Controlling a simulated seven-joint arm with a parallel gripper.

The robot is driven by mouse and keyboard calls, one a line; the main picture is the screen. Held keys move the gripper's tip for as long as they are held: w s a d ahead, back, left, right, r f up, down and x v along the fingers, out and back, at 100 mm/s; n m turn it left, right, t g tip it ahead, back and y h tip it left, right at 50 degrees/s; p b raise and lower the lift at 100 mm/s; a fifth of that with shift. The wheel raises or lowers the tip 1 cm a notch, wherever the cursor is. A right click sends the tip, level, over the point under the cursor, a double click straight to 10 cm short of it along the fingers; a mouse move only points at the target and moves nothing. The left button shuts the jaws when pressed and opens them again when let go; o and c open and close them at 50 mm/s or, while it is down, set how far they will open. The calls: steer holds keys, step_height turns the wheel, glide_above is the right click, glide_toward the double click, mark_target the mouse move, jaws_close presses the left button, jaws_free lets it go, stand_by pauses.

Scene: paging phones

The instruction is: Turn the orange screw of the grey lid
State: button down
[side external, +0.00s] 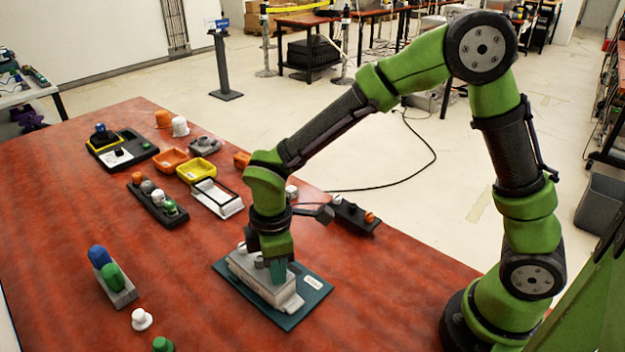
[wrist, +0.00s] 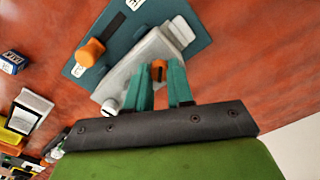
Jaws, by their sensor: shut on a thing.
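The grey lid (wrist: 141,66) is a long pale block on a teal plate (wrist: 205,20); it also shows in the side view (side external: 292,303) on the plate (side external: 318,292). The orange screw (wrist: 158,69) shows between the teal fingers of my gripper (wrist: 160,85), with a dark mark on it. My gripper (side external: 278,271) points down over the lid and is shut on the screw. The screw is hidden in the side view. A second orange knob (wrist: 90,52) stands on the plate beside the lid. A white round knob (wrist: 110,106) is near the lid's end.
A black holder (side external: 170,218) with several knobs, a yellow tray (side external: 197,170) and a white case (side external: 228,208) lie behind the plate. A grey block with blue and green pegs (side external: 112,276) stands to the left. A white knob (side external: 142,320) is near the front. Red table between is clear.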

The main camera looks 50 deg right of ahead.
steer(key=m, duration=0.4)
steer(key=shift+m, duration=2.3)
steer(key=c, duration=1)
jaws_free()
step_height(320, 180, up, 17)
steer(key=shift+f, duration=0.1)
